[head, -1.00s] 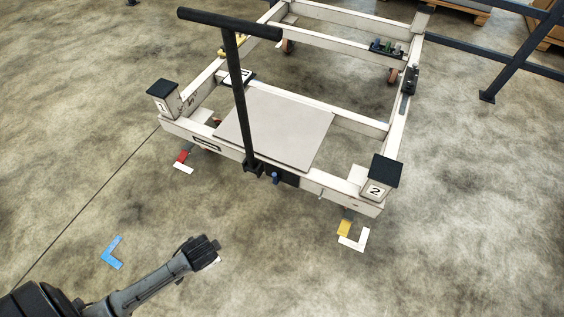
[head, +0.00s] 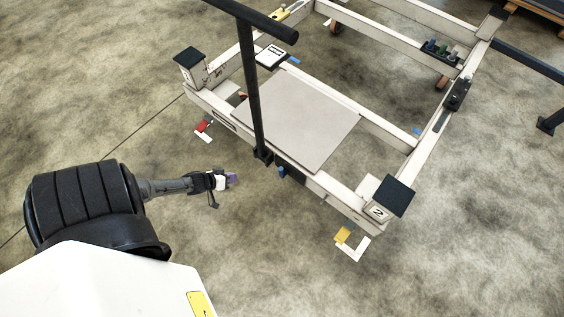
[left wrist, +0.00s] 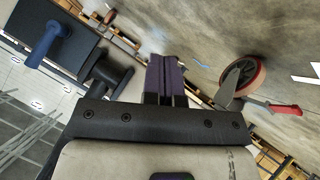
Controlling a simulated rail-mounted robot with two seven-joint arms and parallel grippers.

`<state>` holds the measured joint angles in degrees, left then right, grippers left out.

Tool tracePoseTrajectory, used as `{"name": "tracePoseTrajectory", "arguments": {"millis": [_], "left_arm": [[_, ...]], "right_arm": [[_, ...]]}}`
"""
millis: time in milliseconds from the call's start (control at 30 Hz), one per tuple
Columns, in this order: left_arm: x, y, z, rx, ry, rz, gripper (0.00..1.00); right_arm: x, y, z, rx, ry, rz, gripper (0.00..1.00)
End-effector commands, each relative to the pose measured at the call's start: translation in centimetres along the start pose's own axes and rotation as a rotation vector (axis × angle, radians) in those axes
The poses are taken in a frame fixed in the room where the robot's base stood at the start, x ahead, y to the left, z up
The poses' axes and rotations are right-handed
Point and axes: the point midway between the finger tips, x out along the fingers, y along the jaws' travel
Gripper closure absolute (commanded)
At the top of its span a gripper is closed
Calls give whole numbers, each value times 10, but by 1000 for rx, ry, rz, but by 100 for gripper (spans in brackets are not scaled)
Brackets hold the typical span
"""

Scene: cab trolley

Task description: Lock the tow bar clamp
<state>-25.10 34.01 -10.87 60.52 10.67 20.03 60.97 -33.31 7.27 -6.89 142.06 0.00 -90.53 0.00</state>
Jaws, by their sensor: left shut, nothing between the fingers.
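The black T-handled tow bar (head: 254,95) stands upright at the near edge of the pale trolley frame (head: 330,203). At its foot is a dark bracket (head: 263,157), with a blue lever (head: 281,172) just right of it. In the left wrist view a blue lever (left wrist: 47,43) sticks out of a dark box (left wrist: 72,35) at upper left. My left gripper (head: 232,179) is shut and empty, left of the tow bar's foot and apart from the blue lever. Its purple-grey fingertips (left wrist: 166,76) are together in the wrist view. My right gripper is out of view.
A grey plate (head: 300,115) lies on the trolley. Dark-capped corner posts (head: 190,66) and (head: 385,200) stand at its near corners. A caster wheel (left wrist: 242,82) with a red pedal (left wrist: 285,109) shows in the wrist view.

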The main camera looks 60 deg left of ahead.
Motion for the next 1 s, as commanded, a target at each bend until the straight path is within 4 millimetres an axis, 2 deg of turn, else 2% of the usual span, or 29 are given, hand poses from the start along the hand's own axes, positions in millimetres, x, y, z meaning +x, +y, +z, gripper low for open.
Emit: {"name": "tracePoseTrajectory", "arguments": {"millis": [167, 233, 400, 500, 700, 1000], "left_arm": [[-13, 20, -18, -263, 112, 232, 100], [-19, 34, -27, -365, 140, 343, 100], [-35, 62, -43, -584, 154, 580, 100], [-43, 71, -48, -685, 135, 671, 100], [-45, 75, -50, -806, 95, 713, 100], [-45, 75, -50, -840, 83, 714, 100]], "right_arm": [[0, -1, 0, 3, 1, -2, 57], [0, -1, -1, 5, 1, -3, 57], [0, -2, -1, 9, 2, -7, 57], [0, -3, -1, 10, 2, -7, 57], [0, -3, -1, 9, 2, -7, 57], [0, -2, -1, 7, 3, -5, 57]]}}
